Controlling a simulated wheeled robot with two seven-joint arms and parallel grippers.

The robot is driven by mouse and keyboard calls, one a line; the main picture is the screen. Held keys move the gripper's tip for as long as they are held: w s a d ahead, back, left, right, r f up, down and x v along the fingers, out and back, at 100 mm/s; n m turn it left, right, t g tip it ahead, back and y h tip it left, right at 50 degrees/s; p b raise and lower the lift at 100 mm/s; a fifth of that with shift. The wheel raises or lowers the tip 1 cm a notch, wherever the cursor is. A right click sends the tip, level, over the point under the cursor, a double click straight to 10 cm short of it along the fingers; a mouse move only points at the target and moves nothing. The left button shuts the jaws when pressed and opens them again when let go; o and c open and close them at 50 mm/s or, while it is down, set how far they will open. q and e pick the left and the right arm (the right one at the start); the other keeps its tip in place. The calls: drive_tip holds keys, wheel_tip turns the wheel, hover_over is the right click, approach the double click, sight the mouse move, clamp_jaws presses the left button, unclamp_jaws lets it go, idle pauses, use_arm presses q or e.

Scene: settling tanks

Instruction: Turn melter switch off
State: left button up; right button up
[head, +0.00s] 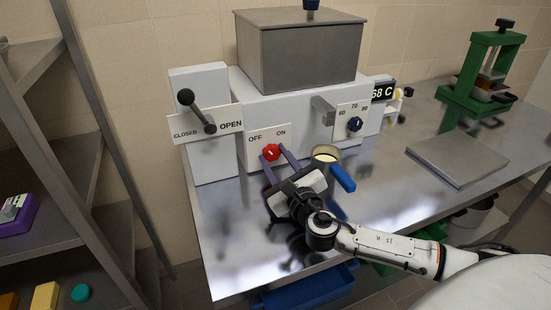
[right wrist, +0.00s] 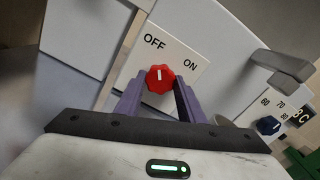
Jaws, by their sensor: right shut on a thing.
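The melter switch is a red round knob (head: 271,153) with a white mark. It sits on a white plate (head: 257,134) lettered OFF at left and ON at right, on the front of the melter's white body. In the right wrist view the knob (right wrist: 160,78) has its white mark pointing roughly up, toward OFF. My right gripper (head: 275,158) has its purple fingers on both sides of the knob, shut on it. The fingers also show in the right wrist view (right wrist: 158,95). My left gripper is not in view.
A black lever (head: 197,110) marked CLOSED and OPEN is left of the switch. A blue temperature dial (head: 355,124) and spout (head: 322,109) are to the right. A green press (head: 484,70) stands at the back right.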

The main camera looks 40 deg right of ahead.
drive_tip(key=o, duration=1)
drive_tip(key=shift+o, duration=0.2)
drive_tip(key=b+v, duration=0.1)
drive_tip(key=v, duration=0.9)
drive_tip(key=shift+s, duration=0.15)
drive_tip(key=shift+a, duration=0.1)
